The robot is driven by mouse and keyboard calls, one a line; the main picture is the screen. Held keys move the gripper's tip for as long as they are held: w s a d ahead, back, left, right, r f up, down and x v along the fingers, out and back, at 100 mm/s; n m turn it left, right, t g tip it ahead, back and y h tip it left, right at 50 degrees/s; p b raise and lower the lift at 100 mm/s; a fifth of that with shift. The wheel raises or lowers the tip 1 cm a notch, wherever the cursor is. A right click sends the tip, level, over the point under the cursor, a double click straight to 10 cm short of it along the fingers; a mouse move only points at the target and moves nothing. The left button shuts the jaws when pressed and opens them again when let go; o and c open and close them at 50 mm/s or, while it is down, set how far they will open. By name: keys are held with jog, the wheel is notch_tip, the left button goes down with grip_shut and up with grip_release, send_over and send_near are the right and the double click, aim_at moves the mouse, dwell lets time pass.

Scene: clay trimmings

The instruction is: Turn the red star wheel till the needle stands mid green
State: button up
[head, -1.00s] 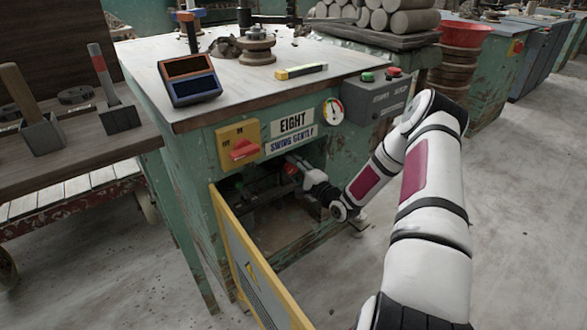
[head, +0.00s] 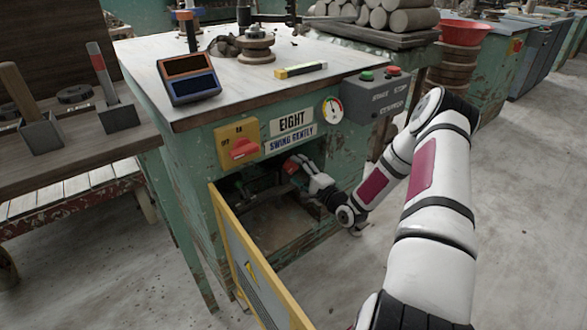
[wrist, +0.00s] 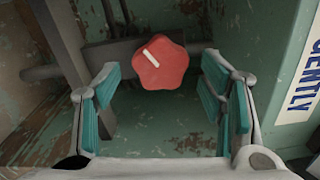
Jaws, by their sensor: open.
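The red star wheel (wrist: 160,63) sits inside the open bay of the green cabinet, on a dark pipe. A white mark on its face slants from upper left towards the centre. My gripper (wrist: 162,85) is open, one teal-padded finger on each side of the wheel, with gaps between pads and wheel. In the head view my gripper (head: 302,178) is inside the bay, and the wheel (head: 291,165) is partly hidden. The round gauge (head: 332,110) is on the cabinet front; its needle and coloured bands are too small to read surely.
A yellow-framed door (head: 240,262) stands open at the bay's left side. A yellow box with a red switch (head: 240,148) and a sign reading "EIGHT, SWING GENTLY" (head: 292,133) are above the bay. A grey button box (head: 384,97) is to the right.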

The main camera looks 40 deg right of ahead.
jog(key=s, duration=0.9)
jog(key=shift+d, duration=0.15)
jog(key=shift+s, duration=0.1)
